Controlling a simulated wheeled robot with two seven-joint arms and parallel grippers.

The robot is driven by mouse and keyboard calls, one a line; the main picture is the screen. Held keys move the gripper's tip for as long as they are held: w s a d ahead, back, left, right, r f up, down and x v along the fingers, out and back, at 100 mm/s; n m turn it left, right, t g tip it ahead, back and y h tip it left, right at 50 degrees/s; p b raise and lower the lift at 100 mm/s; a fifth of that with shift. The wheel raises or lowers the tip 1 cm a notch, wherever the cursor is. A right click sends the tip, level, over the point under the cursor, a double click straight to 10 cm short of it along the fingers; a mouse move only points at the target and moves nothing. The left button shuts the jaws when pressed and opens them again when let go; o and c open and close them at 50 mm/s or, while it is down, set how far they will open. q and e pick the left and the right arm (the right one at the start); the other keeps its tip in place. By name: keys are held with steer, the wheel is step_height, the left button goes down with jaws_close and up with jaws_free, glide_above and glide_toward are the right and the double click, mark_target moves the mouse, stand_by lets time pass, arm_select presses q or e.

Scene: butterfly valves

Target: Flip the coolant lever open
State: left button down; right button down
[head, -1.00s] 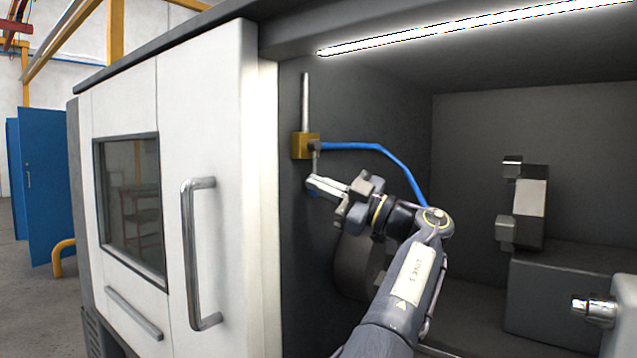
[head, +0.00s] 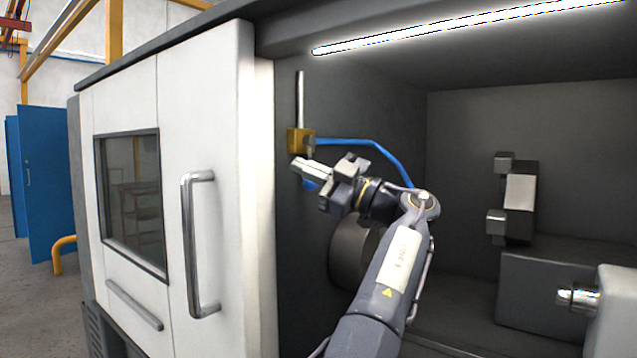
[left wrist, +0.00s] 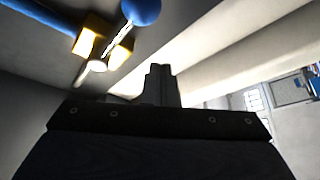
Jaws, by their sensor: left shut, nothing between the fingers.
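The coolant valve is a brass block (head: 300,141) on the dark inner wall of the machine, with a thin metal pipe above it. It also shows in the left wrist view (left wrist: 92,38). Its lever is a short metal rod (left wrist: 117,40) ending in a blue ball knob (left wrist: 141,11). In the head view the knob (head: 310,184) shows just under my fingers, and the rod is mostly hidden. My left gripper (head: 298,165) is shut and empty, just below the brass block. Its fingertips (left wrist: 160,75) appear beside the lever; contact cannot be told. My right gripper is not in view.
A blue hose (head: 365,143) runs from the valve behind my arm. The white door (head: 215,100) with a metal handle (head: 190,245) stands close on the left. A chuck-like fixture (head: 520,192) and grey block (head: 540,290) are at right. The cavity between is open.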

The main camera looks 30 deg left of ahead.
arm_select(q)
steer(key=w+r+p+v, duration=0.1)
steer(key=v, duration=0.9)
steer(key=shift+w+p, duration=0.15)
steer(key=shift+p, duration=0.2)
